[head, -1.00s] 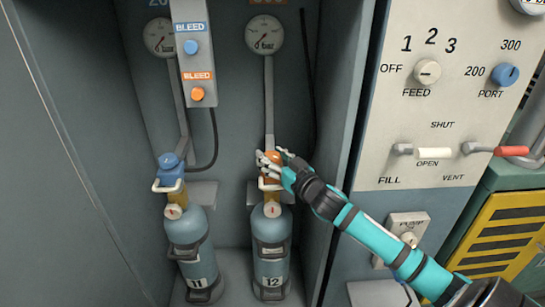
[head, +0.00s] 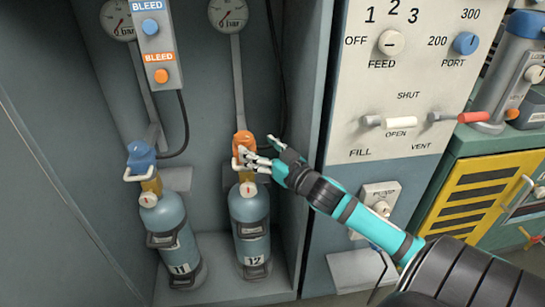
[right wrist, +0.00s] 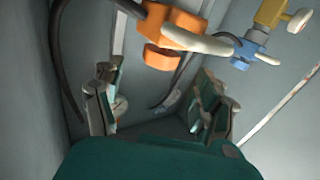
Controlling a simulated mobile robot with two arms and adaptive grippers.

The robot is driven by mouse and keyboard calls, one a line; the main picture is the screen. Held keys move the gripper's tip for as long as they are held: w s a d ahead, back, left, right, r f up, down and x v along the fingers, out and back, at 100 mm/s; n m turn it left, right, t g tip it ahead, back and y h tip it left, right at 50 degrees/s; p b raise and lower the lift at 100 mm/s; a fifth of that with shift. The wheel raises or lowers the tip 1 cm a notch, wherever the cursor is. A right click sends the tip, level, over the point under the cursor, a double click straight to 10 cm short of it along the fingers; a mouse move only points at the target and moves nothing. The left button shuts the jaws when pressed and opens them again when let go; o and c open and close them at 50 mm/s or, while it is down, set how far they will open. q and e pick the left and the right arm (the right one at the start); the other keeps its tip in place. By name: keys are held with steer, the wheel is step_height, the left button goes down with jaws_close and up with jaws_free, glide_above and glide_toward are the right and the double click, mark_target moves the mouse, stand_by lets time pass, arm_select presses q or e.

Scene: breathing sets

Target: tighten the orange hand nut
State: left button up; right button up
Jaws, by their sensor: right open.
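The orange hand nut (head: 243,139) sits on top of the bottle marked 12 (head: 250,215), at the lower end of the grey hose from the right gauge. It also shows at the top of the right wrist view (right wrist: 166,58), with a pale curved handle beside it. My right gripper (head: 258,150) is open, just right of the nut, with some fingers in front of the valve below it. In the right wrist view its fingers (right wrist: 157,95) stand wide apart with nothing between them; the nut is beyond them. I cannot tell whether any finger touches it. My left gripper is not in view.
The bottle marked 11 (head: 168,228) with a blue nut (head: 141,156) stands left. The bleed button box (head: 151,45) hangs above. The cabinet's right wall (head: 312,110) and the control panel (head: 405,75) are close to my right arm.

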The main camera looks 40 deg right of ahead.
steer(key=shift+s, duration=2.75)
